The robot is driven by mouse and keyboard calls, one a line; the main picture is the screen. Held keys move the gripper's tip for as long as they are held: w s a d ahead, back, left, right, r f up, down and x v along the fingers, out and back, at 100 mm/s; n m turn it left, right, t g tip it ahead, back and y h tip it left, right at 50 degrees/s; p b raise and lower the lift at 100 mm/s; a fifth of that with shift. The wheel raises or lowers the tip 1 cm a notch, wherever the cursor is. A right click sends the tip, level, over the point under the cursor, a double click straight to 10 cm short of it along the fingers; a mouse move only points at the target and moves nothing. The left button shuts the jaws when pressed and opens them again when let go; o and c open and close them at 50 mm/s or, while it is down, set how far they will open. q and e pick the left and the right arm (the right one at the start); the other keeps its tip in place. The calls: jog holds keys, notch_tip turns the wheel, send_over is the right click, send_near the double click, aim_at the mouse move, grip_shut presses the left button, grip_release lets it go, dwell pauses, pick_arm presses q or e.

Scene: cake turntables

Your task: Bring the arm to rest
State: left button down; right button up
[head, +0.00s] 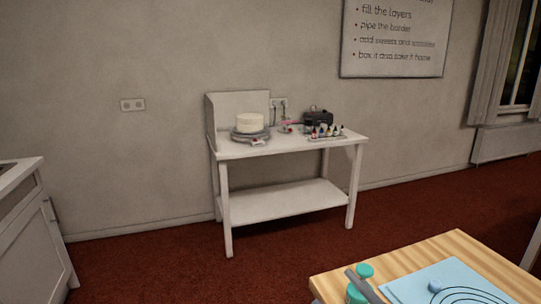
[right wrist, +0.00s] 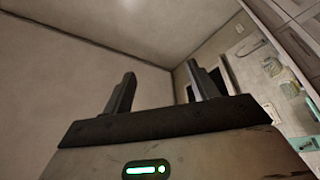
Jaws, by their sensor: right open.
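In the right wrist view my right gripper (right wrist: 160,88) is open, its two dark fingers wide apart with nothing between them. It points up toward bare wall and ceiling and touches nothing. Neither gripper shows in the head view, and my left gripper is in no view. A white cake (head: 250,122) sits on a grey turntable (head: 249,136) on the white table (head: 290,148) by the wall.
Small coloured bottles (head: 328,132) and a dark box (head: 318,117) stand on the white table. A wooden table (head: 450,250) with a blue mat (head: 415,286) and teal-lidded jars (head: 364,270) is at the lower right. A white cabinet (head: 40,240) stands left. Red floor between is clear.

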pick_arm(q)
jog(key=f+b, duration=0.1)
jog(key=b, duration=0.1)
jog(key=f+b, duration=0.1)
jog(key=b, duration=0.1)
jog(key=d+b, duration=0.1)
jog(key=b, duration=0.2)
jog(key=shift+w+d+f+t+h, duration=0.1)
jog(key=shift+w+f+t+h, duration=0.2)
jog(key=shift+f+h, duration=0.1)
pick_arm(e)
jog(key=s+d+f+m+g+h, duration=0.1)
jog(key=s+f+m+g+h, duration=0.2)
jog(key=f, duration=1)
jog(key=s+d+f+m+g+h, duration=0.1)
jog(key=s+f+m+g+h, duration=0.3)
jog(key=s+f+m, duration=0.6)
notch_tip(320, 180, down, 4)
jog(key=shift+d+f+m+h, duration=0.2)
jog(key=shift+m+h, duration=0.4)
jog(key=shift+h, duration=0.2)
